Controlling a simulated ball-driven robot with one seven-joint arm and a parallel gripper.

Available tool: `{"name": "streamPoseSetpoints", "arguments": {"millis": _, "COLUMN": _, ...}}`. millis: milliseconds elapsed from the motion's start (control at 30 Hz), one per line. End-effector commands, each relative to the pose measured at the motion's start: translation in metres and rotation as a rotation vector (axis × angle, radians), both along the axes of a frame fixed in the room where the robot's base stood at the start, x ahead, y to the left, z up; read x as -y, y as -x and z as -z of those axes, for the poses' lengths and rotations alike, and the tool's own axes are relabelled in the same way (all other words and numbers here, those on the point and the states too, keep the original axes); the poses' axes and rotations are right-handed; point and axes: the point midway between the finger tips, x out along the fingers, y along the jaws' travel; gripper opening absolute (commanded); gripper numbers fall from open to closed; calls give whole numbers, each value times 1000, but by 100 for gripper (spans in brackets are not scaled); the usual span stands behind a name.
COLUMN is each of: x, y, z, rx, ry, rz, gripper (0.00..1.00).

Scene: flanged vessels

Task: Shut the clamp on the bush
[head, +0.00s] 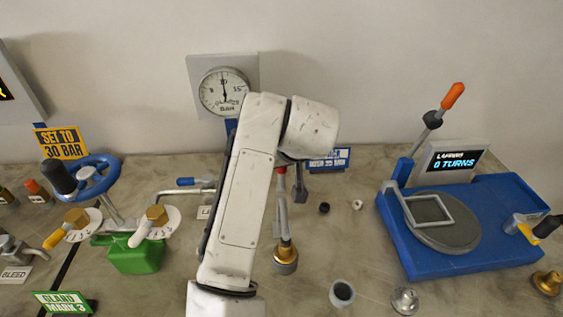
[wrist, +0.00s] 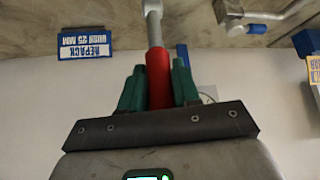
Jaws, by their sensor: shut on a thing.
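My gripper (wrist: 159,76) has its green fingers shut on a red handle (wrist: 158,62) in the wrist view. The handle joins a pale metal rod (wrist: 153,22), which runs up out of the picture. In the head view my arm hides most of the gripper; a bit of the red handle (head: 281,171) shows at the arm's right edge. A grey lever rod (head: 283,215) stands below it, above a brass and grey fitting (head: 285,256). The clamp's jaws and how they sit on the bush cannot be made out.
A blue "REPACK BUSH 25 MM" sign (wrist: 87,43) stands behind. A blue lapping station (head: 475,255) fills the right side. A grey ring (head: 342,293), a metal knob (head: 405,300) and small rings lie on the bench. A green can (head: 135,254) and valves stand left.

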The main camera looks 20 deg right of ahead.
Motion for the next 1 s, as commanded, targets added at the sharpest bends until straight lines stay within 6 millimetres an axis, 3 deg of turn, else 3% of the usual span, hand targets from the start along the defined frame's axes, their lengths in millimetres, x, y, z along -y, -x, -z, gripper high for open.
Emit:
{"name": "streamPoseSetpoints", "arguments": {"millis": 100, "x": 0, "y": 1, "z": 1, "rx": -6, "ry": -1, "rz": 1, "gripper": 0}}
{"name": "streamPoseSetpoints", "arguments": {"millis": 133, "x": 0, "y": 1, "z": 1, "rx": -7, "ry": -1, "rz": 1, "gripper": 32}}
{"name": "streamPoseSetpoints", "arguments": {"millis": 333, "x": 0, "y": 1, "z": 1, "rx": -6, "ry": -1, "rz": 1, "gripper": 51}}
{"name": "streamPoseSetpoints", "arguments": {"millis": 667, "x": 0, "y": 3, "z": -2, "rx": -4, "ry": -1, "rz": 1, "gripper": 52}}
{"name": "streamPoseSetpoints", "arguments": {"millis": 1000, "x": -2, "y": 36, "z": -47, "rx": 0, "ry": -2, "rz": 2, "gripper": 52}}
